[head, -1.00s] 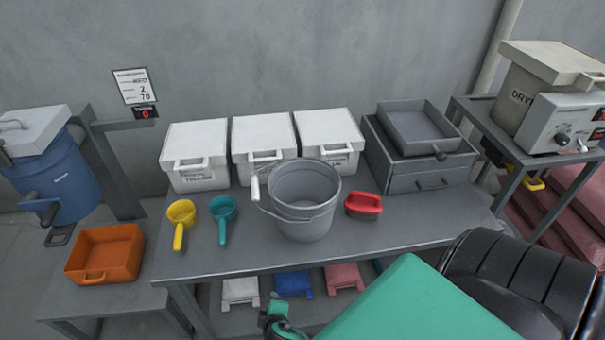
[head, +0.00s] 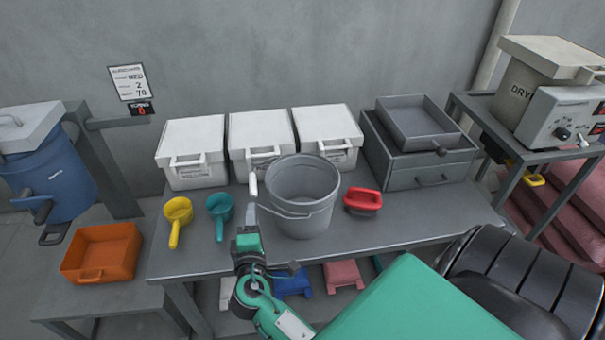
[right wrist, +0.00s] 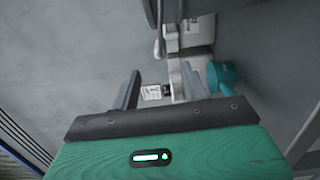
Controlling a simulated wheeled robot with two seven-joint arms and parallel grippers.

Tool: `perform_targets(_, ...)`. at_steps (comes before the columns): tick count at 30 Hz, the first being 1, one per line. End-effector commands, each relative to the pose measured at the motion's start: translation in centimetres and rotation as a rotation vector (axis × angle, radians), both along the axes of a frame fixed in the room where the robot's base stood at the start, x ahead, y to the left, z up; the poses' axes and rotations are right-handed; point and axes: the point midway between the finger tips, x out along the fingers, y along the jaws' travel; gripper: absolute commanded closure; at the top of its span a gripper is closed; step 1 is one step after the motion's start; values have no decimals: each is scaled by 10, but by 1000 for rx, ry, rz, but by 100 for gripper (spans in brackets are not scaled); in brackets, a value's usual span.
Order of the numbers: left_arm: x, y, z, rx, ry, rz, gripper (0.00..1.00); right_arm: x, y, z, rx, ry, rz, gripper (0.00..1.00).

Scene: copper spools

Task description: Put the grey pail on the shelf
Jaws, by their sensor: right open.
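My right gripper (head: 249,215) is open and empty, just left of the pail and below the white grip in the picture. In the right wrist view the two fingers (right wrist: 160,88) are spread apart with nothing between them. Under the table a lower shelf is mostly hidden by the tabletop and my right arm. My left gripper is out of view.
A teal scoop (head: 220,208) and a yellow scoop (head: 176,213) lie left of the gripper. A red-handled tool (head: 362,200) lies right of the pail. White lidded boxes (head: 262,135) and grey drawers (head: 418,170) stand behind. An orange tray (head: 103,250) sits on the left bench.

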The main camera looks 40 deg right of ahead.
Motion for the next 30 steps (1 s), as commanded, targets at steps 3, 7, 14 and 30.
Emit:
perform_targets(3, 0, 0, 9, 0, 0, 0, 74, 18, -13, 3, -1, 0, -1, 55)
perform_targets(7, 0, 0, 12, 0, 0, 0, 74, 28, -21, 1, 0, 0, 0, 55)
perform_targets(14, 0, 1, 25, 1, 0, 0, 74, 45, -33, 5, -1, 1, -1, 55)
perform_targets(30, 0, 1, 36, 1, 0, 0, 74, 73, -53, -1, 2, 1, 0, 59)
